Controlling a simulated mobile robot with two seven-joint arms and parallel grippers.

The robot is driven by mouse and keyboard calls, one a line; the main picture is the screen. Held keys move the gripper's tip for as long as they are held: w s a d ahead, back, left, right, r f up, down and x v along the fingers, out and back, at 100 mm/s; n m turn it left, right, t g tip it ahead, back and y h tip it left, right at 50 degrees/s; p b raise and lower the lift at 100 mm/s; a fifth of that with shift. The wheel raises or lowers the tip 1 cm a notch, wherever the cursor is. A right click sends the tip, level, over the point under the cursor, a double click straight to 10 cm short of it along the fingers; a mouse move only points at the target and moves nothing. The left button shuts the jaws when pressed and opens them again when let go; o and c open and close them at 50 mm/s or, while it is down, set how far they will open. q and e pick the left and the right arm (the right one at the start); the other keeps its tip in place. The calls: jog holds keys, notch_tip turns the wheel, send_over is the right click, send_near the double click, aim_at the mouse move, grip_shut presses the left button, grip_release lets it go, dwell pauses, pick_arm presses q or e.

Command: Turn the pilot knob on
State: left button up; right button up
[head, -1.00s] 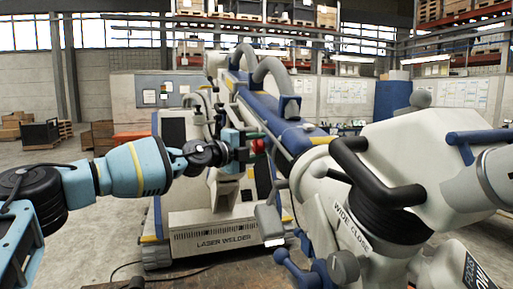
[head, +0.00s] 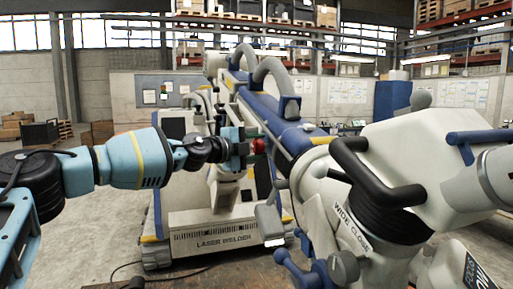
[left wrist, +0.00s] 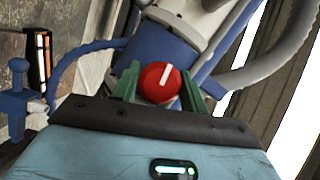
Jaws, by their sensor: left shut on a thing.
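The pilot knob (left wrist: 159,82) is a round red knob with a white pointer line. In the left wrist view the line points up and slightly right. In the head view the knob (head: 258,146) shows beside the blue and white microscope arm (head: 285,125). My left gripper (head: 250,146) reaches in from the left and is shut on the knob. In the left wrist view its green fingers (left wrist: 163,88) stand on both sides of the knob. My right gripper is not in view.
A large white arm housing with a black handle (head: 375,180) fills the right side, with blue clamp knobs below it. A white machine marked LASER WELDER (head: 220,225) stands behind. Open floor (head: 95,245) lies at the left.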

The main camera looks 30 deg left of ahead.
pick_arm(q)
jog(key=o, duration=1)
jog(key=shift+s, duration=0.1)
jog(key=v, duration=0.7)
jog(key=shift+s+r, duration=0.1)
jog(key=shift+s, duration=0.2)
